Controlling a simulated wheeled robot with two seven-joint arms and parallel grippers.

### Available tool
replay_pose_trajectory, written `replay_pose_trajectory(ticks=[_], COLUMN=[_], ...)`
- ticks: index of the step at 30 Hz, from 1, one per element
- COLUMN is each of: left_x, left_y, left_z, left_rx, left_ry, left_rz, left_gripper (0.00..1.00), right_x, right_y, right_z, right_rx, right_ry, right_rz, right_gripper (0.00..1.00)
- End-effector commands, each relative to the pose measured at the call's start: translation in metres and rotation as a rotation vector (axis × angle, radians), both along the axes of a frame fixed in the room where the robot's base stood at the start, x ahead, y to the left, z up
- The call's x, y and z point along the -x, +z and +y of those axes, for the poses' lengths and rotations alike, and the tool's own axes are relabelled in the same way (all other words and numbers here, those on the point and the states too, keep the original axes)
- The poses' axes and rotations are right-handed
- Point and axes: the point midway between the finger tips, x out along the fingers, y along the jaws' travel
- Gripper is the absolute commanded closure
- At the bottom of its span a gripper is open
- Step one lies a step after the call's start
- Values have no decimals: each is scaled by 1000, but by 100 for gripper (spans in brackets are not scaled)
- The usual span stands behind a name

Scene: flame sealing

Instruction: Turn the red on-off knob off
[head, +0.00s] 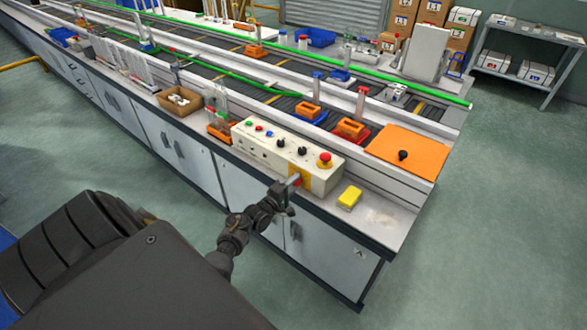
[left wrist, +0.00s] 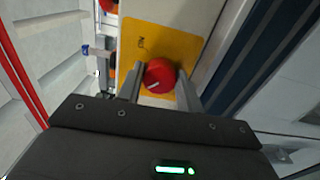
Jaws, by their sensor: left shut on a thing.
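The red knob (left wrist: 159,76) is on a yellow plate (left wrist: 152,38) on the front face of the control box. It sits between the two fingers of my left gripper (left wrist: 160,84), which is shut on it; a pale pointer mark shows on the knob. In the head view my left gripper (head: 290,184) reaches the right end of the white control box (head: 250,152), and the knob is mostly hidden by the fingers there. An "ON" label is readable on the yellow plate in the left wrist view. My right gripper is not in view.
A red mushroom button (head: 324,159) and several small knobs sit on top of the box. A yellow block (head: 349,197) lies right of it on the bench. An orange panel (head: 402,152) is further right. The floor in front of the bench is clear.

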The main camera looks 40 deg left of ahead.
Motion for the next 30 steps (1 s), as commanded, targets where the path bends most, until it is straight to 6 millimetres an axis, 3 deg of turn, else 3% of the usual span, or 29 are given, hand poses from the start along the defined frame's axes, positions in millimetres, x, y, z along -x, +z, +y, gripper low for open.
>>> replay_pose_trajectory(ticks=[2, 3, 8, 19, 30], left_x=[0, 0, 0, 7, 75], left_y=[0, 1, 0, -1, -1], left_z=[1, 1, 1, 0, -1], left_rx=[0, 0, 0, -1, -2], left_ry=[2, 2, 1, 1, 1], left_rz=[-1, -1, -1, 1, 1], left_gripper=[87, 63, 42, 42, 42], right_x=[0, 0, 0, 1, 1], right_y=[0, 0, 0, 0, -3], right_z=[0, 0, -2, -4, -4], right_rx=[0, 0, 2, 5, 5], right_ry=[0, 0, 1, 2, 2], right_rz=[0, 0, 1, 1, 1], right_gripper=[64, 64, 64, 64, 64])
